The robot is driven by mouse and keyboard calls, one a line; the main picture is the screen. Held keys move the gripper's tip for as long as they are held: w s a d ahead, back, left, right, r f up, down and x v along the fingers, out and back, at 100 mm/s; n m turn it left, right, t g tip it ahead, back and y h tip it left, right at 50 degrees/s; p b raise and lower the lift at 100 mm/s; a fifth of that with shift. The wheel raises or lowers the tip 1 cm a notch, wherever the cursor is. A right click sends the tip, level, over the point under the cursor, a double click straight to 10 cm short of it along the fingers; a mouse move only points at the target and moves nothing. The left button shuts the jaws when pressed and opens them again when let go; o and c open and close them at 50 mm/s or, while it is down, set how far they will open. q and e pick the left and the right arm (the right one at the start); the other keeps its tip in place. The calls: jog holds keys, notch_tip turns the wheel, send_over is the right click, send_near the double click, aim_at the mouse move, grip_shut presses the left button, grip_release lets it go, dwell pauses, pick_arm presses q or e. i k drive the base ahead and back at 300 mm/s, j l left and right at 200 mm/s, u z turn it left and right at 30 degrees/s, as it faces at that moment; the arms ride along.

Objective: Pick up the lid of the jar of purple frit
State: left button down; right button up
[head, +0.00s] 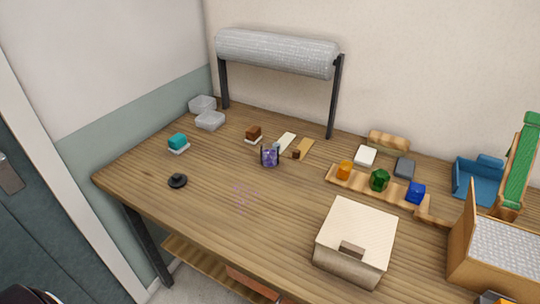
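A small glass jar with purple contents (270,156) stands upright near the middle of the table; no lid is visible on it. A round black lid with a knob on top (177,181) lies by itself on the table, to the left of the jar and near the table's left front edge. Neither gripper can be made out in the head view. Only dark fragments show at the bottom left and bottom right corners, and I cannot tell what they are.
Faint purple marks (243,198) lie in front of the jar. A teal block (178,142) is behind the lid. The wood around the lid is clear.

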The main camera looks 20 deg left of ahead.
aim_at(178, 180)
jog(key=u, duration=1.5)
jog(key=i+j+z, duration=0.2)
jog(key=j, duration=0.2)
jog(key=i+j+z, duration=0.25)
jog(key=i+j, duration=0.05)
jog(key=j, duration=0.1)
